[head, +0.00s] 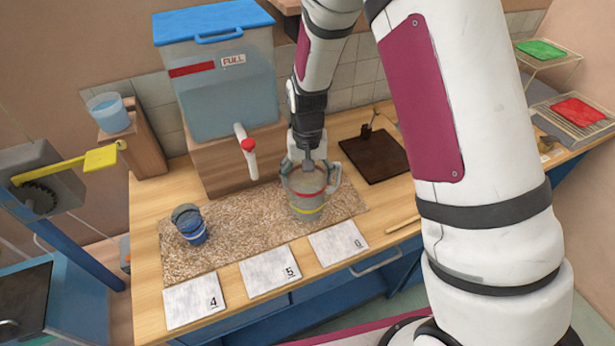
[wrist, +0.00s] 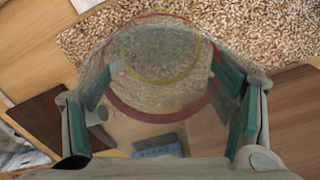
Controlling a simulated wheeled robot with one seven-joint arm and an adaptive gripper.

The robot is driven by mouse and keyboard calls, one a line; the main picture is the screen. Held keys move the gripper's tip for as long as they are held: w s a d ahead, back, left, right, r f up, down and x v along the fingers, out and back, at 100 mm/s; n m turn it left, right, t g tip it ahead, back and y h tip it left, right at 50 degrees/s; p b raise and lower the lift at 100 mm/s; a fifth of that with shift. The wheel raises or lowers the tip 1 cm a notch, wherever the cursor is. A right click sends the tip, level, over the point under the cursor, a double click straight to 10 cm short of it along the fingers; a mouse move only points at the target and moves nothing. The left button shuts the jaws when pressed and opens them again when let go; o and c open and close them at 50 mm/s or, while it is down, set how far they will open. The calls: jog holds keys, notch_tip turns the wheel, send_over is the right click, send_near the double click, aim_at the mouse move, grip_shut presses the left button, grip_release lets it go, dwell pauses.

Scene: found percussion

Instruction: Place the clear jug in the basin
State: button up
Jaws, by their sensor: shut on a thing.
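The clear jug (head: 307,201), see-through with a red band and a yellow band, stands upright over the right part of the speckled mat in the head view. My gripper (head: 307,166) comes down from above and is shut on its upper part. In the wrist view the jug (wrist: 160,96) fills the space between the green finger pads of my gripper (wrist: 165,88). I cannot tell whether its base touches the mat. I cannot make out a basin for certain; a dark recessed surface (head: 22,305) shows at the lower left edge.
White cards (head: 270,273) numbered 4, 5 and 6 lie along the front. A lidded water tank (head: 225,85) with a red-tipped spout (head: 247,150) stands behind. A dark board (head: 374,156) lies to the right.

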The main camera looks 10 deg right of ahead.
jog(key=shift+f, duration=0.15)
jog(key=o, duration=1.7)
jog(key=shift+c, duration=0.2)
